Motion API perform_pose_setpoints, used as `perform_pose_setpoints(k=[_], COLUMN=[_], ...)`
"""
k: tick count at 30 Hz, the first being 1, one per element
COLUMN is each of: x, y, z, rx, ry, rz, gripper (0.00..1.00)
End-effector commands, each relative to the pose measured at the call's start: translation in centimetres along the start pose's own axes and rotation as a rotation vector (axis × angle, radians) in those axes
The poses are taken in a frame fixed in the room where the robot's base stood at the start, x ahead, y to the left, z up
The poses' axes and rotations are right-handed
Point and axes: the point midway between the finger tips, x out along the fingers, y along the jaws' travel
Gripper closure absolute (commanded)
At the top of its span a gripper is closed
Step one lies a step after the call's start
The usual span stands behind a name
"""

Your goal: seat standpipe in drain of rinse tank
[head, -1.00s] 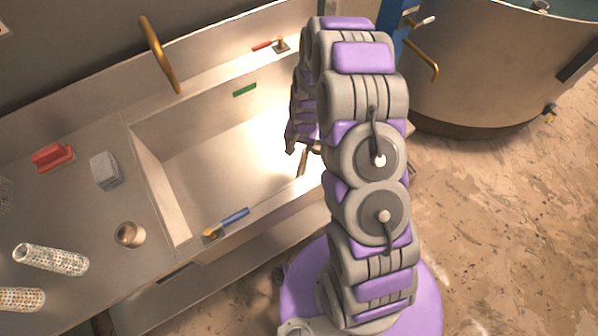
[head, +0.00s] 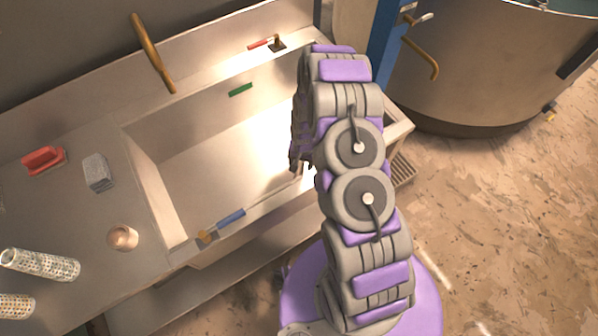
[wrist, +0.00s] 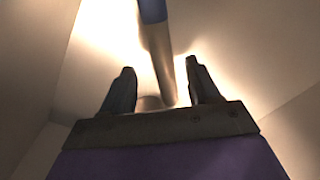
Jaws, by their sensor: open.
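The rinse tank (head: 160,185) is a steel basin left of my arm in the head view. In the wrist view, a brownish metal standpipe (wrist: 159,55) with a blue band at its upper end runs between the two fingers. My gripper (wrist: 160,66) is open, one finger on each side of the pipe, with gaps visible. The pipe's lower end is near a round, dim shape that may be the drain; I cannot tell whether it sits in it. In the head view my arm hides most of the gripper and the pipe.
A brass spout (head: 153,55) rises behind the tank. A blue-handled tool (head: 230,217) lies on the front rim, a red-handled one (head: 262,43) at the back. A red brush (head: 43,159), grey block (head: 98,172) and perforated tubes (head: 40,263) occupy the left counter. A large round vat (head: 480,75) stands right.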

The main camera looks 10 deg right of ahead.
Motion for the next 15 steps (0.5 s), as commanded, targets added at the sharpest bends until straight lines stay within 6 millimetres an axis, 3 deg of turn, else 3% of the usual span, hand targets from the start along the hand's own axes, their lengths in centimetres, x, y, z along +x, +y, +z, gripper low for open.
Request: perform_pose_setpoints(k=[15], x=[5.4], y=[-0.2], z=[-0.6], rx=[-0.001], ry=[0.000], rz=[0.001], gripper=[0.39])
